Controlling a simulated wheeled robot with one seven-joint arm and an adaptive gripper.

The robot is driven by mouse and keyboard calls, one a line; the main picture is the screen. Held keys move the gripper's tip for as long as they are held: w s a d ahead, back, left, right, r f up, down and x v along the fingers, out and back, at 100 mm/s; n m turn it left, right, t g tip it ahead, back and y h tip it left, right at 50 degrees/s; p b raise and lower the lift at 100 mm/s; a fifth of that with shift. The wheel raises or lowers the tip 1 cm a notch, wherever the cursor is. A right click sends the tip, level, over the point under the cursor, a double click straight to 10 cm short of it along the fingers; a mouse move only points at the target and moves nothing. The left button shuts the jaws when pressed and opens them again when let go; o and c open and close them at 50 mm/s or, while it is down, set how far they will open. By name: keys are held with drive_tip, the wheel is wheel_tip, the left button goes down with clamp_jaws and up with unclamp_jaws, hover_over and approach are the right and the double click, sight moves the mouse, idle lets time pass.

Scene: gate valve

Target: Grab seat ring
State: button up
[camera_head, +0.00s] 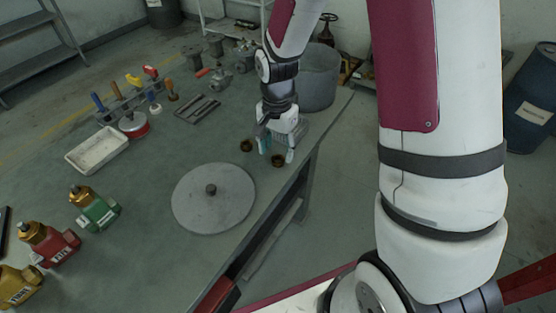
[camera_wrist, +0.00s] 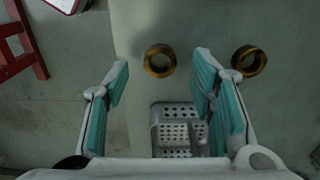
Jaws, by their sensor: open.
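Two brass seat rings lie flat on the grey workbench. One seat ring (camera_head: 277,162) is near the bench's edge; it shows in the wrist view (camera_wrist: 159,74), lined up between my fingertips. The other seat ring (camera_head: 246,146) lies to its left, and in the wrist view (camera_wrist: 261,65) it is outside my right-hand finger. My gripper (camera_head: 276,151) is open and empty, pointing down above the bench by the edge-side ring. Its teal-padded fingers also show in the wrist view (camera_wrist: 162,68). The remaining height above the ring is hard to judge.
A perforated metal basket (camera_wrist: 180,130) sits close to the gripper. A round grey disc (camera_head: 213,198) with a central knob lies nearer on the bench (camera_head: 150,225). A grey bucket (camera_head: 318,80) stands behind. Colored valve bodies (camera_head: 96,211) and a white tray (camera_head: 97,150) are left.

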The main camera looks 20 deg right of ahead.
sight(277, 155)
drive_tip(key=shift+f, duration=1.6)
drive_tip(key=c, duration=1.1)
drive_tip(key=shift+r, duration=0.1)
drive_tip(key=shift+c, duration=0.2)
